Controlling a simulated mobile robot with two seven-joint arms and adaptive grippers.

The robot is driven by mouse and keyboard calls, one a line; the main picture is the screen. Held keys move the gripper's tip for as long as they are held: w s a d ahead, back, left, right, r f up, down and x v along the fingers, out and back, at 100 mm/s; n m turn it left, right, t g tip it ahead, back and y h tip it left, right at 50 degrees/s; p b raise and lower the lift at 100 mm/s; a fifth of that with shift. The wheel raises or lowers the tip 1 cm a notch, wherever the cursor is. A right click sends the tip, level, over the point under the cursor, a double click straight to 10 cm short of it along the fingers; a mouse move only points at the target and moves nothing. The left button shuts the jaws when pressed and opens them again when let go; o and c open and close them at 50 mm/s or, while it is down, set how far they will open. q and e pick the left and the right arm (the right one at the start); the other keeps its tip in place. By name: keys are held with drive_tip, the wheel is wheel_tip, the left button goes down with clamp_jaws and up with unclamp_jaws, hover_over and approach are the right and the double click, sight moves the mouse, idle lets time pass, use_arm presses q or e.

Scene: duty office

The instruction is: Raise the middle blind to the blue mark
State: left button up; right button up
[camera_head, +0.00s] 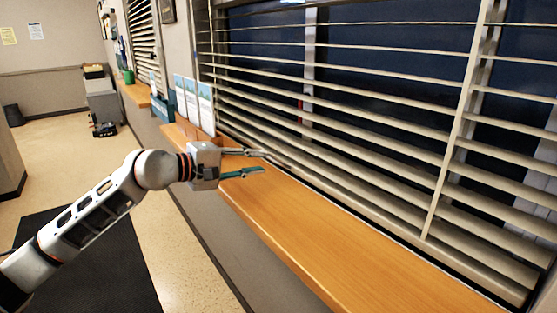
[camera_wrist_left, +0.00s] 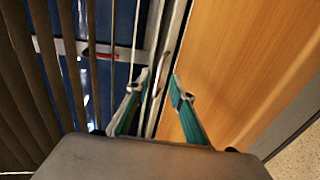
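The large slatted blind (camera_head: 400,130) hangs in front of the dark window, its lowest slats close above the wooden sill. My left gripper (camera_head: 263,162) is at the far end of this blind, over the sill, with its fingers apart. In the left wrist view, the open fingertips (camera_wrist_left: 160,88) have the blind's slats (camera_wrist_left: 45,80) on the left and the sill on the right. Pale strips run between them; I cannot tell whether they touch. A small light-blue piece (camera_head: 292,1) shows at the top edge, possibly the blue mark. My right gripper is out of view.
The wooden sill (camera_head: 330,245) is bare in front of the blind. Leaflets (camera_head: 195,101) stand at its far end. A red mark (camera_head: 300,108) shows on the window post behind the slats, also in the left wrist view (camera_wrist_left: 100,56). Another blind (camera_head: 146,42) hangs farther along the wall.

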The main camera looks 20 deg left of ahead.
sight(273, 161)
use_arm(q)
drive_tip(key=shift+x, duration=3.15)
drive_tip(key=shift+r, duration=0.1)
clamp_jaws()
